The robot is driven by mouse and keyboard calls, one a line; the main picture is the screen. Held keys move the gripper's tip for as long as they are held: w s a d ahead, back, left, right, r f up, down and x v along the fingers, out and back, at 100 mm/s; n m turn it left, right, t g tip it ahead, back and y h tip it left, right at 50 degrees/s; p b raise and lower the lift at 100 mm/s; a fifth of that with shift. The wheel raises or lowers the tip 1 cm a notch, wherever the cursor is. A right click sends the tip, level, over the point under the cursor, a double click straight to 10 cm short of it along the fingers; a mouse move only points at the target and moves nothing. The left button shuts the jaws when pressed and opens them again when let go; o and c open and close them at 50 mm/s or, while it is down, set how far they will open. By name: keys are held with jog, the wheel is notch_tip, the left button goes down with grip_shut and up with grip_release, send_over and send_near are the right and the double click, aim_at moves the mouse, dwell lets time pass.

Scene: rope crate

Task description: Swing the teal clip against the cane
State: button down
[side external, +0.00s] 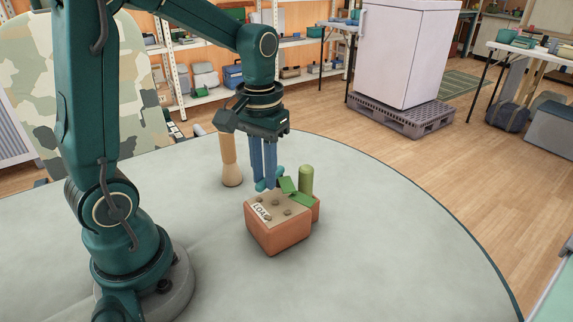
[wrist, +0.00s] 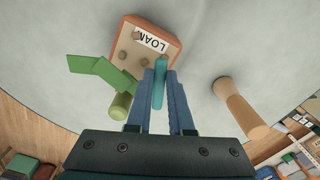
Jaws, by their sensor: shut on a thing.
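The teal clip (side external: 278,171) is between the blue fingers of my gripper (side external: 264,187). In the wrist view the clip (wrist: 158,88) is a narrow teal bar, and my gripper (wrist: 158,76) is shut on it. It is above or at the near edge of the terracotta block (side external: 278,237); contact is unclear. No thing is plainly a cane. A tan post (side external: 231,165), also in the wrist view (wrist: 240,108), stands upright apart from the clip. A short green cylinder (side external: 306,180) stands upright on the block's other side.
A bent green strip (wrist: 97,70) lies by the green cylinder. The round grey table (side external: 400,235) is clear to the right and front.

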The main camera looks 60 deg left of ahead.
jog(key=n, duration=0.1)
jog(key=d+n, duration=0.1)
jog(key=n, duration=0.1)
jog(key=w+n, duration=0.1)
jog(key=n, duration=0.1)
jog(key=shift+w+d, duration=0.1)
jog(key=shift+d, duration=0.25)
jog(key=n, duration=0.1)
jog(key=w+n, duration=0.1)
jog(key=n, duration=0.1)
jog(key=d+n, duration=0.1)
jog(key=n, duration=0.1)
jog(key=shift+w, duration=0.35)
jog(key=shift+n, duration=0.4)
jog(key=c, duration=0.8)
grip_release()
